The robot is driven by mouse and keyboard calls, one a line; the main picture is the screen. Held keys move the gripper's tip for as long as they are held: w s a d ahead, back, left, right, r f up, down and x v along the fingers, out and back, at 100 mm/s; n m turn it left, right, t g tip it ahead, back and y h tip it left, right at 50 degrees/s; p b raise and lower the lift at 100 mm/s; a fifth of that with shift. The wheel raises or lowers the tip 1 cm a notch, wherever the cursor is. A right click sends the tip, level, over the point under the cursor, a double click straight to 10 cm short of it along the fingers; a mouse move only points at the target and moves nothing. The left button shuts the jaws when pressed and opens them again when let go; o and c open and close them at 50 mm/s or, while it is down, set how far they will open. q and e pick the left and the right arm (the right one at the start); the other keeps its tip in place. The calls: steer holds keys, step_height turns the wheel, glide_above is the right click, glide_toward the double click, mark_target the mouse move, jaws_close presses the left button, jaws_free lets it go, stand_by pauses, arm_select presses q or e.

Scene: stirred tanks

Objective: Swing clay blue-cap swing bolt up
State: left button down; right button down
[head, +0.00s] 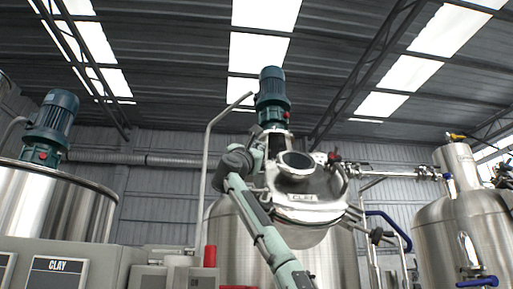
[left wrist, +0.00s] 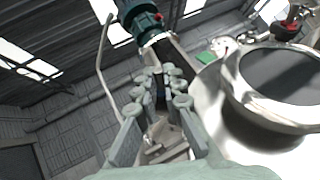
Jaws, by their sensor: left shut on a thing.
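The clay tank (head: 235,240) is a steel vessel in the middle of the head view. My left gripper (head: 259,155) is beside the lid's left rear, below the motor. In the left wrist view its fingers (left wrist: 160,88) are closed around a narrow dark-blue piece (left wrist: 160,96), apparently the blue-cap swing bolt. Most of the bolt is hidden by the fingers, so its tilt cannot be told. My right gripper is not in view.
A teal motor (head: 271,95) stands above the lid, close to my gripper. A bent grey pipe (head: 207,140) rises left of my arm. Another tank (head: 60,200) stands left, a third (head: 465,235) right.

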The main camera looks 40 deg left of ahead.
arm_select(q)
steer(key=c, duration=1.6)
jaws_free()
steer(key=shift+d, duration=0.15)
steer(key=v, duration=1.2)
